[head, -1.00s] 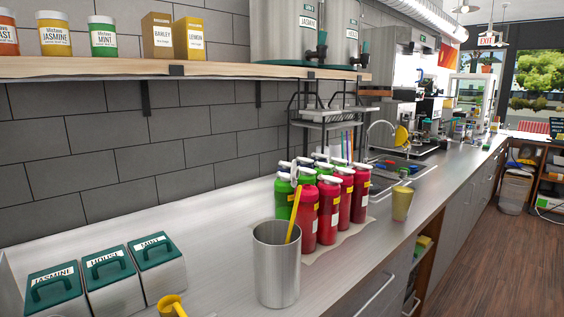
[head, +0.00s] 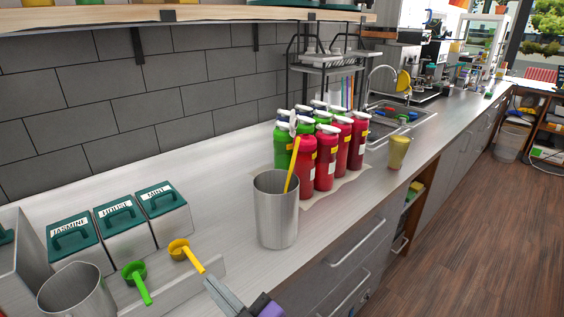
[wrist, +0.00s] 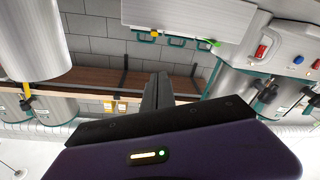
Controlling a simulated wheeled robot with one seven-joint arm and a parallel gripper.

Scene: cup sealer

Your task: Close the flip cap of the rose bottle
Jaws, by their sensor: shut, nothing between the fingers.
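Several red bottles (head: 325,165) with white caps stand in a cluster with green bottles on the counter. Their labels are too small to read, so I cannot tell by name which is the rose one. The front-left red bottle (head: 306,172) seems to have a pale cap piece (head: 293,124) standing up at its left, apart from the flat caps of the others. A yellow handle and a metal cup partly cover this area. My gripper (head: 211,281) is at the bottom of the head view, shut and empty, well short of the bottles. In the wrist view its fingers (wrist: 157,88) are together; no bottle shows there.
A metal cup (head: 276,215) with a yellow-handled tool stands before the bottles. Green-lidded canisters (head: 120,221) and green (head: 138,280) and yellow (head: 186,253) scoops are at left. A yellow cup (head: 398,152) stands right of the bottles. A shelf (head: 200,13) overhangs the wall.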

